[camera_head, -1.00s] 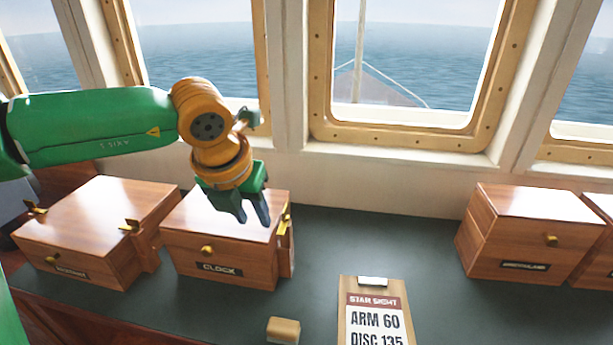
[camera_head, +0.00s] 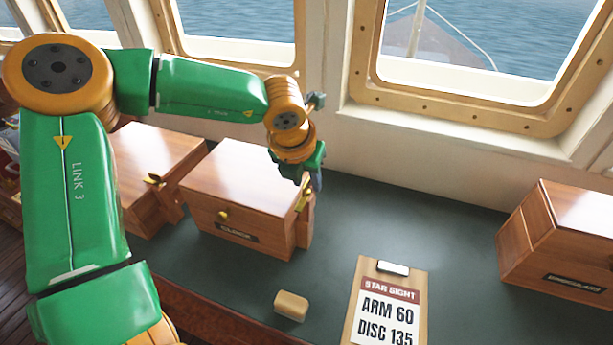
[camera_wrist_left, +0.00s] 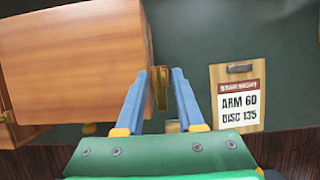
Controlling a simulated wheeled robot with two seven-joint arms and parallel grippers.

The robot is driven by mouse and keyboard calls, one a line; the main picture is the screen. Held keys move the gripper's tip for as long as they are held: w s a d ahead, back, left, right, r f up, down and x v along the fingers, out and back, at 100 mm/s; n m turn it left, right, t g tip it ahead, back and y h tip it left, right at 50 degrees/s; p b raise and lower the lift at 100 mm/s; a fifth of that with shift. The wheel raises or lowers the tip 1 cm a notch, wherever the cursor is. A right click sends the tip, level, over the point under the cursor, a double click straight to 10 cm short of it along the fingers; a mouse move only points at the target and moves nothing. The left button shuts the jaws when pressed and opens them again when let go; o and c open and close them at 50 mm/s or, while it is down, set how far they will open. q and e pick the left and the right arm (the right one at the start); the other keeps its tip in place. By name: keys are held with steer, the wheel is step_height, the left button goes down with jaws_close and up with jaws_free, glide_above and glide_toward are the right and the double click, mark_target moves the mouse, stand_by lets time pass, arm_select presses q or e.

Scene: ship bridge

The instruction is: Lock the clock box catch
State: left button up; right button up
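The wooden clock box (camera_head: 235,180) stands on the dark green counter, with a brass knob (camera_head: 223,214) and a dark label on its front. Its brass catch (camera_head: 304,197) is on the box's right side. My left gripper (camera_head: 310,184) is above that right side, pointing down. In the left wrist view the two blue fingers (camera_wrist_left: 160,72) are apart, one on each side of the brass catch (camera_wrist_left: 161,90). I cannot tell whether they touch it. The box lid (camera_wrist_left: 75,60) looks closed. My right gripper is not in view.
Another wooden box (camera_head: 150,165) with a brass catch is close on the left. A further box (camera_head: 565,235) stands at the right. A tan block (camera_head: 291,305) and a clipboard (camera_head: 387,305) lie in front. The counter between clipboard and right box is clear.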

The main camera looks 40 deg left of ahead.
arm_select(q)
steer(key=shift+s+r, duration=0.15)
steer(key=shift+s, duration=0.1)
jaws_close()
steer(key=shift+m+h+b, duration=0.4)
steer(key=shift+m+b, duration=0.4)
steer(key=shift+m, duration=0.2)
steer(key=m+h, duration=0.1)
steer(key=m, duration=0.1)
steer(key=shift+a+m+b, duration=0.15)
steer(key=shift+m+b, duration=0.15)
steer(key=m+h, duration=0.1)
steer(key=m, duration=0.1)
steer(key=shift+a+r+m, duration=0.1)
steer(key=shift+m, duration=0.3)
steer(key=m, duration=0.2)
steer(key=m+g+h+p, duration=0.1)
steer(key=m, duration=0.1)
steer(key=shift+w+m+h+p, duration=0.15)
steer(key=shift+m+h+p, duration=0.15)
steer(key=m+g, duration=0.1)
steer(key=m, duration=0.1)
steer(key=m+g+h+p, duration=0.1)
steer(key=m, duration=0.2)
steer(key=shift+w+a+m, duration=0.15)
steer(key=shift+m, duration=0.15)
